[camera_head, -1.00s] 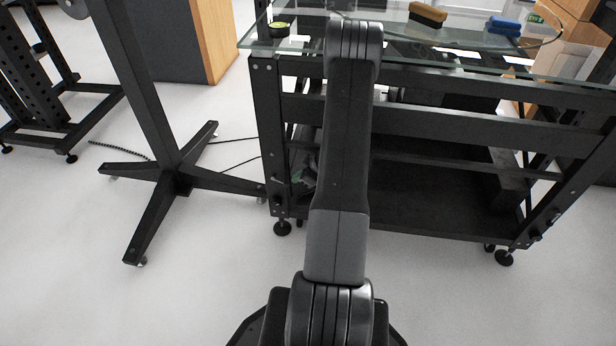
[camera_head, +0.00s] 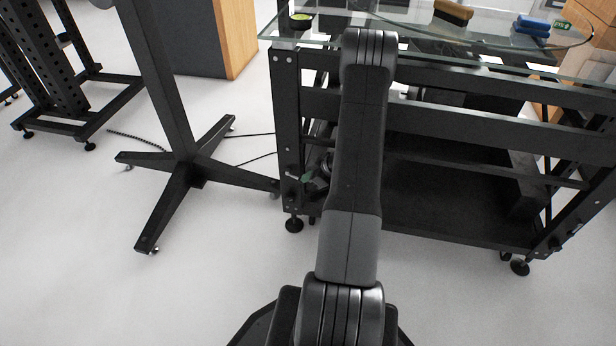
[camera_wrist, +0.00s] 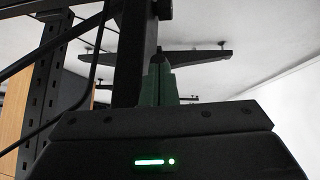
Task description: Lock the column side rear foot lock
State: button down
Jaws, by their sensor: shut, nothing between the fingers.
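The black turntable frame (camera_head: 440,110) with a glass top stands at the right in the head view. Its front foot on the column side (camera_head: 293,225) and its far-right foot (camera_head: 520,267) show at floor level. A small part of another foot shows just behind the front column-side one. I cannot make out a foot lock. My gripper, with green fingers (camera_head: 306,178), is low behind the frame's left post, partly hidden by my arm. In the wrist view the green fingers (camera_wrist: 158,68) are together and empty, in front of a dark upright.
A black column stands on a cross-shaped base (camera_head: 190,170) left of the frame, one leg reaching close to the frame's foot. The base also shows in the wrist view (camera_wrist: 195,56). Cables (camera_head: 245,145) lie between them. Brushes (camera_head: 453,11) lie on the glass. The front floor is clear.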

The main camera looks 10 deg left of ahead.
jog(key=shift+f, duration=0.15)
jog(key=a+f+y+b, duration=0.2)
jog(key=a+f+y, duration=0.1)
jog(key=f, duration=0.4)
jog(key=shift+a+y+b, duration=0.15)
jog(key=shift+y+b, duration=0.15)
dwell(0.6)
jog(key=shift+f, duration=0.1)
dwell(1.3)
